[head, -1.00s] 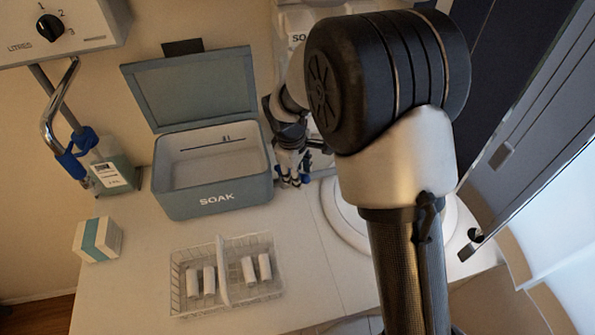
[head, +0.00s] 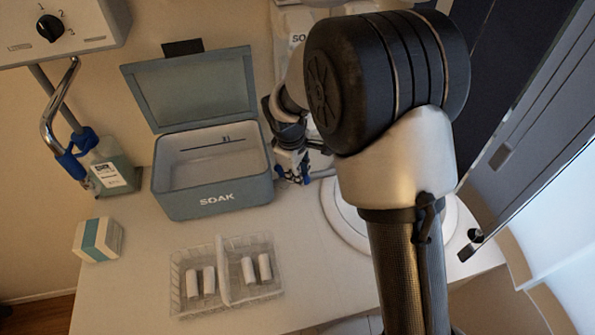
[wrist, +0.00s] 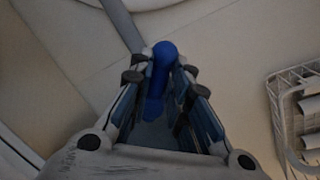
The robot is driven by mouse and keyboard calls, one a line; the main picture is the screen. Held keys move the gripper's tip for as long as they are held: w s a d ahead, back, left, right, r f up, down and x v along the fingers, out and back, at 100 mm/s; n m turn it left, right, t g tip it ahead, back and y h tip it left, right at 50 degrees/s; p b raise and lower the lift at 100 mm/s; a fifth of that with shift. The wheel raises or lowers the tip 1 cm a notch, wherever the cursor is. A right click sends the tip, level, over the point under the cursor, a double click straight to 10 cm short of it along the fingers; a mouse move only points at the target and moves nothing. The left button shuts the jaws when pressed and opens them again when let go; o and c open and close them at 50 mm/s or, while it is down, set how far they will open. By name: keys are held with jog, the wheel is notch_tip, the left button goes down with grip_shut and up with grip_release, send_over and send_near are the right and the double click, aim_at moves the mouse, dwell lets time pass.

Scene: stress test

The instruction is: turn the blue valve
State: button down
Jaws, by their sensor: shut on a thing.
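The blue valve (wrist: 163,62) shows in the wrist view as a rounded blue lever lying between my fingers. My gripper (wrist: 160,90) is shut on it, with a finger on each side. In the head view my gripper (head: 292,168) points down just right of the SOAK box, and small blue parts show around its fingertips. The valve's base and what it is mounted on are hidden by the gripper and my arm.
The open SOAK box (head: 215,205) stands close left of my gripper. A wire basket (head: 180,308) with white rolls is in front. A tap with a blue fitting (head: 76,155), a bottle (head: 113,175) and a small carton (head: 98,240) are at left.

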jog(key=m, duration=0.2)
jog(key=s+a+m, duration=0.1)
jog(key=m, duration=0.2)
jog(key=shift+s+a+m+g+h+p, duration=0.15)
jog(key=shift+a+m+g+h+p, duration=0.15)
jog(key=shift+a+g+h+p, duration=0.1)
jog(key=c, duration=1.5)
grip_release()
jog(key=shift+d, duration=0.1)
